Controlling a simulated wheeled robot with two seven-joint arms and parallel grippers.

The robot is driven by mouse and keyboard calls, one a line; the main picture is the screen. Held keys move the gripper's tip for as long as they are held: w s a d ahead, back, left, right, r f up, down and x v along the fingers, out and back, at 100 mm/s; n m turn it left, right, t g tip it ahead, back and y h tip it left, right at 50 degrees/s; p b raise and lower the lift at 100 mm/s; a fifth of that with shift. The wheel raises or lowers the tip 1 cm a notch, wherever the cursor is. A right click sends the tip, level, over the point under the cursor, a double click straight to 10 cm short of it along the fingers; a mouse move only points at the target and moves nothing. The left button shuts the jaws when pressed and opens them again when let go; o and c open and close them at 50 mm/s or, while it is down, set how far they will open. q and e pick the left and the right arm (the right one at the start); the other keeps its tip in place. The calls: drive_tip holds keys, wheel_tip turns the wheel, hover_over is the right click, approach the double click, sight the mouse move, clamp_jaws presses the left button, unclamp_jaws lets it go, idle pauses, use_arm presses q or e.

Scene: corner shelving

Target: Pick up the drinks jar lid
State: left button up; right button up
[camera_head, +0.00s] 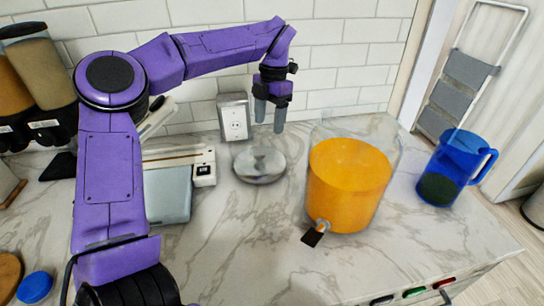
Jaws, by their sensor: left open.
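The drinks jar lid (260,165), a round clear and silvery disc, lies on the marble counter left of the drinks jar. The drinks jar (350,180) is clear, holds orange liquid, and has a tap with a black handle low at its front. Its top looks uncovered. My left gripper (268,126) points down in the air near the back wall, above the lid in the picture. Its fingers are apart with nothing between them. My right gripper is out of view.
A blue pitcher (452,170) stands right of the jar. A wall outlet (234,117) is behind the lid. A grey-blue box (168,193) and a white power strip (204,168) lie to the left. Dispensers (42,75) stand at far left. The front-middle counter is clear.

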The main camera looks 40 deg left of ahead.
sight(259, 153)
use_arm(q)
drive_tip(key=s+f, duration=0.3)
drive_tip(key=s, duration=0.1)
drive_tip(key=shift+a, duration=0.35)
drive_tip(key=f, duration=0.2)
drive_tip(key=w+f+p, duration=0.1)
drive_tip(key=f, duration=0.2)
drive_tip(key=shift+w+a, duration=0.15)
drive_tip(key=shift+f, duration=0.4)
drive_tip(key=shift+s+r, duration=0.1)
drive_tip(key=shift+s, duration=0.35)
drive_tip(key=shift+w, duration=0.15)
clamp_jaws()
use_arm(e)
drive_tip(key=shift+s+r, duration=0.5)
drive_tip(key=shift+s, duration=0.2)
